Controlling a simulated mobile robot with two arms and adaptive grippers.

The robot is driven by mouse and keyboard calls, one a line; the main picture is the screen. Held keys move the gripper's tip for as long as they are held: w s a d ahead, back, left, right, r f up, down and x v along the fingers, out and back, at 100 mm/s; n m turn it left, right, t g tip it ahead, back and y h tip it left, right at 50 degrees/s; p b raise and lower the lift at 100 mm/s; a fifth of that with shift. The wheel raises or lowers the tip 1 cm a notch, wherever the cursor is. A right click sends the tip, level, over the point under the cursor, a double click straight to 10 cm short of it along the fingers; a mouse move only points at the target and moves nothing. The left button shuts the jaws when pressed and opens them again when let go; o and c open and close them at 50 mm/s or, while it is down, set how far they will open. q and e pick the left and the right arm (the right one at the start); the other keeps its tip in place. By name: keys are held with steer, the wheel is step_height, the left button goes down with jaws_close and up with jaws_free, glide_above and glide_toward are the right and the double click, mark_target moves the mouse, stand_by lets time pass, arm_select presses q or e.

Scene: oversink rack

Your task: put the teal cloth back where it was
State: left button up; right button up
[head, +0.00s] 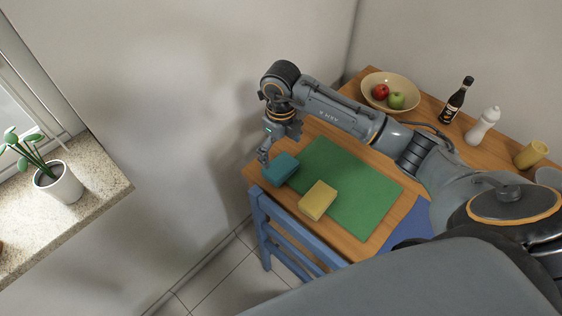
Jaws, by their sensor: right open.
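A folded teal cloth (281,169) lies at the left end of the wooden table, beside the left edge of a green mat (357,194). My right gripper (263,158) points down just at the cloth's upper left side. It is open, and I cannot tell whether its fingers touch the cloth. A yellow block-like cloth or sponge (318,200) lies on the front left part of the green mat. My left gripper is not in view.
A bowl (369,84) with a red and a green apple, a dark bottle (455,102), a white bottle (483,126) and a yellow cup (530,154) stand along the table's back. A blue chair (290,229) stands at the front. A potted plant (62,184) stands on the sill.

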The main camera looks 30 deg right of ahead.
mark_target(281, 166)
step_height(281, 166, up, 6)
steer(key=shift+f+b, duration=0.15)
steer(key=shift+b, duration=0.15)
stand_by(0.4)
